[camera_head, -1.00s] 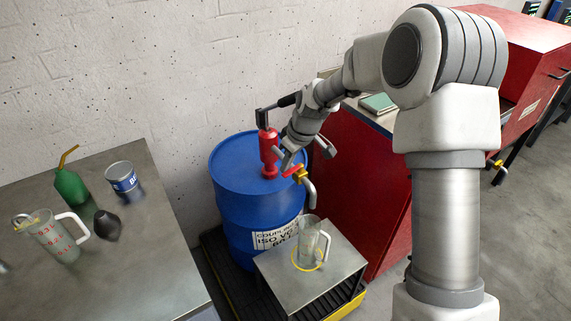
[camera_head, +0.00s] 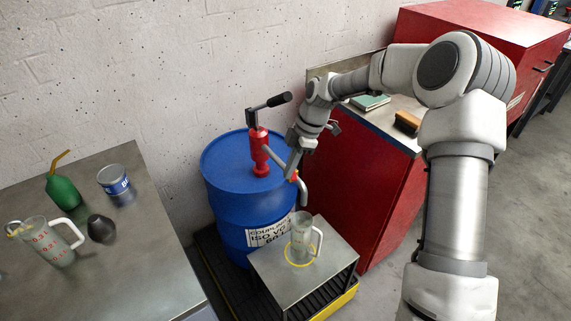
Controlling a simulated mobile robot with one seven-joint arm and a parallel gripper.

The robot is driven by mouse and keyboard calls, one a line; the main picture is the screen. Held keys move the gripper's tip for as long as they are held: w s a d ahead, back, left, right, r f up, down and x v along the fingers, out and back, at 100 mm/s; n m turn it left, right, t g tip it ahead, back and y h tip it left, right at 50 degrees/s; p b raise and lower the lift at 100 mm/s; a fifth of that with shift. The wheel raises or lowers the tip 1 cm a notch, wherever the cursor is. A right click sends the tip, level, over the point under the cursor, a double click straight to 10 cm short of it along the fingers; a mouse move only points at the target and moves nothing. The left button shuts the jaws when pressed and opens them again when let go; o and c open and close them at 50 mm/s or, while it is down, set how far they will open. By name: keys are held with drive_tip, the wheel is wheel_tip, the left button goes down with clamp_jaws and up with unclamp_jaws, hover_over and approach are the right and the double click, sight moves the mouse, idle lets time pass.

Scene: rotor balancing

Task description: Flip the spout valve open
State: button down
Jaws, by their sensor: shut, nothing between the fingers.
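The red pump (camera_head: 259,152) stands upright on the blue drum (camera_head: 222,190). Its grey outlet pipe (camera_head: 273,157) runs down to the right to the spout (camera_head: 304,190), which bends downward above the glass jug (camera_head: 301,236). Red shows at the valve and along the spout; the brass body and the lever are mostly hidden behind my gripper, so I cannot tell the lever's exact angle. My gripper (camera_head: 291,171) is shut and empty, pointing down right at the valve end of the pipe. I cannot tell whether it touches the lever.
The jug stands on a small metal stand (camera_head: 310,270) in front of the drum. A red cabinet (camera_head: 375,190) is close on the right. A workbench (camera_head: 125,245) at left holds a green oil can (camera_head: 63,192), a tin (camera_head: 115,182) and another jug (camera_head: 43,242).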

drive_tip(key=shift+d+n+g, duration=0.3)
drive_tip(key=shift+d+n, duration=0.15)
drive_tip(key=shift+n, duration=0.55)
drive_tip(key=shift+s, duration=0.1)
drive_tip(key=shift+s+d, duration=0.15)
drive_tip(key=shift+s, duration=0.5)
drive_tip(key=shift+r, duration=0.15)
